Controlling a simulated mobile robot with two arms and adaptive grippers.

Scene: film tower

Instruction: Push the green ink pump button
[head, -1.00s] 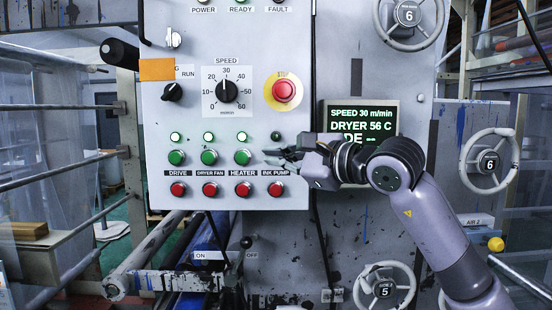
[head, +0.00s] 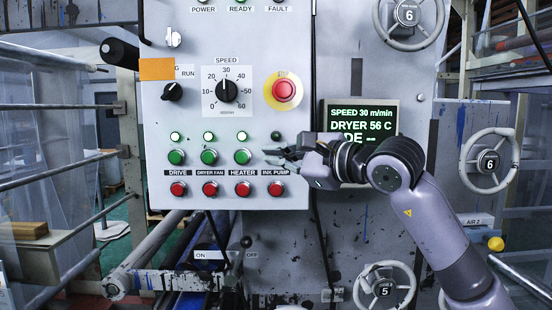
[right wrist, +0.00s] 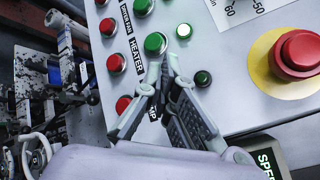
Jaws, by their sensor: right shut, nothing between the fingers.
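My right gripper (head: 267,157) is shut and empty in front of the control panel, at the upper button of the INK PUMP column. The green ink pump button is hidden behind its fingers in the head view, and the fingers (right wrist: 163,66) cover its place in the right wrist view too. I cannot tell whether the fingers touch it. The ink pump lamp (head: 276,135) above is dark; it also shows in the right wrist view (right wrist: 203,78). The INK PUMP label (head: 275,173) is below the gripper. My left gripper is not in view.
The green HEATER button (head: 242,156) is just left of the fingertips. The red INK PUMP button (head: 276,189) is below them. A red emergency button (head: 284,90) on a yellow disc is above. A display (head: 361,116) stands behind my right arm.

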